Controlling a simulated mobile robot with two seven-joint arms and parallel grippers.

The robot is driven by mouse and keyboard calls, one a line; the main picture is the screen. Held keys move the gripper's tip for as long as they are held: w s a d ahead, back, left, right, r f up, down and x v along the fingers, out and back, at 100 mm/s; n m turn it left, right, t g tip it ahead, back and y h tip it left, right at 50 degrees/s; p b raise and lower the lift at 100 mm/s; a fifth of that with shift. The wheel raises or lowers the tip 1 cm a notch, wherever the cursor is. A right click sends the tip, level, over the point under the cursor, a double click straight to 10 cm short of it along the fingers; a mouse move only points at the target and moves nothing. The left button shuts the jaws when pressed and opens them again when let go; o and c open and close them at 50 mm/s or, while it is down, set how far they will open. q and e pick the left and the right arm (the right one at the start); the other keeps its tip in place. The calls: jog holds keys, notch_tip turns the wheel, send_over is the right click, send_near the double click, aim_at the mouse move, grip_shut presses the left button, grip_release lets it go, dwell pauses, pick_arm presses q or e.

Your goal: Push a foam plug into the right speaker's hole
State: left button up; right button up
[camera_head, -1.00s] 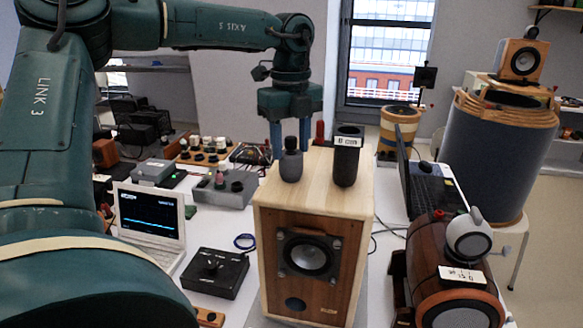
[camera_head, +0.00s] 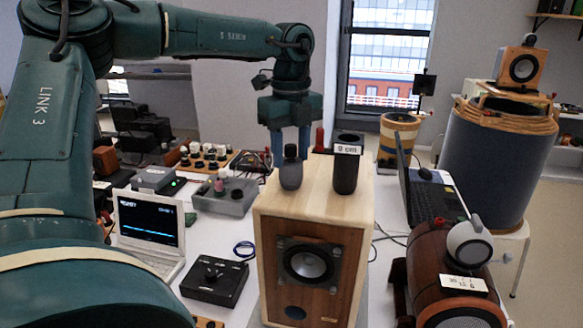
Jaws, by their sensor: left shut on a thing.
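A light wooden speaker box (camera_head: 330,200) stands in the middle of the camera_head view, with a round driver and a dark round hole (camera_head: 295,312) low on its front. I cannot tell whether the hole is filled. A dark grey plug-like piece (camera_head: 291,176) with a narrow top is upright at the speaker's top, at the left. My left gripper (camera_head: 291,150) points down with its blue fingers at this piece's narrow top and is shut on it. The piece partly hides the fingertips. My right gripper is not in view.
A black labelled cylinder (camera_head: 346,176) stands close to the right on the same speaker top. A brown barrel-shaped speaker (camera_head: 430,262) lies at the right, before an open laptop (camera_head: 430,190).

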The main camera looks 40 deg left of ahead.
pick_arm(q)
jog(key=shift+r+p, duration=1.35)
jog(key=shift+r, duration=0.6)
jog(key=shift+r+p, duration=0.4)
jog(key=shift+r, duration=0.15)
